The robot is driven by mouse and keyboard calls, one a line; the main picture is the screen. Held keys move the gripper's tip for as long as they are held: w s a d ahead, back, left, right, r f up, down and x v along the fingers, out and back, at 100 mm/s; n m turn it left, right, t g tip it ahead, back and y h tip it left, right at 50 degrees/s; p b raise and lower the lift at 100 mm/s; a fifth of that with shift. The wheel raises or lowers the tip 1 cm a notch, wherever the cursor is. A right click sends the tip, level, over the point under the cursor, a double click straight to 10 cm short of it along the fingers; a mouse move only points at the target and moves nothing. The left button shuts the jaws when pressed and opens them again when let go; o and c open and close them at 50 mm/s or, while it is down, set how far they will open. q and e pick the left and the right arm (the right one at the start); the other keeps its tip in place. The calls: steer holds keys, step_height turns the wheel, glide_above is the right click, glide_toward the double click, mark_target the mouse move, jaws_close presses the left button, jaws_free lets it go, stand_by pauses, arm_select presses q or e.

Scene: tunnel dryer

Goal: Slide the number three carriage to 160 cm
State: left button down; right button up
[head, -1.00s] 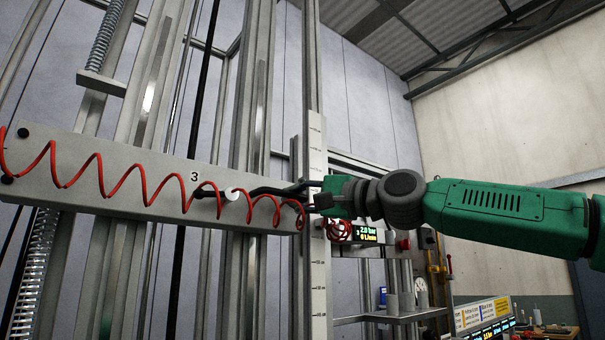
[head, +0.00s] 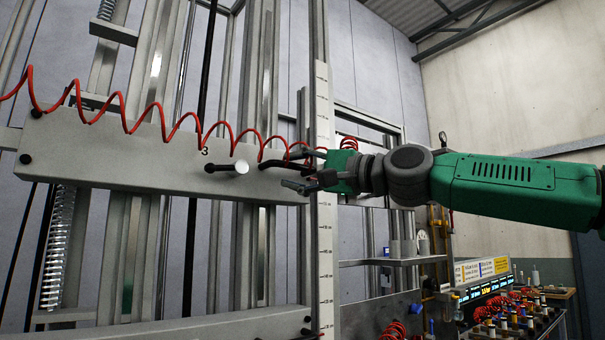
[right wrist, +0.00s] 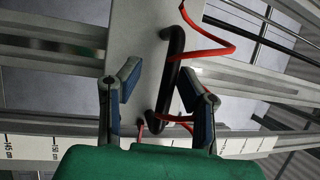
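The number three carriage (head: 110,160) is a long grey beam marked "3", lying across the rails in the head view. A black handle (right wrist: 172,75) is on it; in the right wrist view it stands between the spread fingers of my right gripper (right wrist: 160,88), with gaps on both sides. In the head view my right gripper (head: 298,172) is at the carriage's right end, fingers apart. My left gripper is out of view.
A coiled red hose (head: 118,108) runs along the carriage's top edge and past the handle. Another grey beam (head: 180,330) lies below. A shelf (head: 395,262) and a bench with coloured spools (head: 515,318) stand to the right.

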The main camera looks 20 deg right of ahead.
steer(key=shift+s+r, duration=0.25)
steer(key=shift+s, duration=0.05)
steer(key=shift+a, duration=0.1)
steer(key=shift+w+f, duration=0.1)
steer(key=shift+w, duration=0.25)
steer(key=shift+w+d+f, duration=0.1)
steer(key=shift+d+f, duration=0.05)
steer(key=shift+d, duration=0.05)
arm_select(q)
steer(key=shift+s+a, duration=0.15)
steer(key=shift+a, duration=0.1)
arm_select(e)
steer(key=s+v, duration=0.1)
steer(key=v, duration=1.1)
steer(key=shift+a+r, duration=0.25)
steer(key=shift+a, duration=0.15)
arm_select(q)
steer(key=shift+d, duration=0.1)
arm_select(e)
steer(key=shift+w+d, duration=0.1)
steer(key=shift+d, duration=0.05)
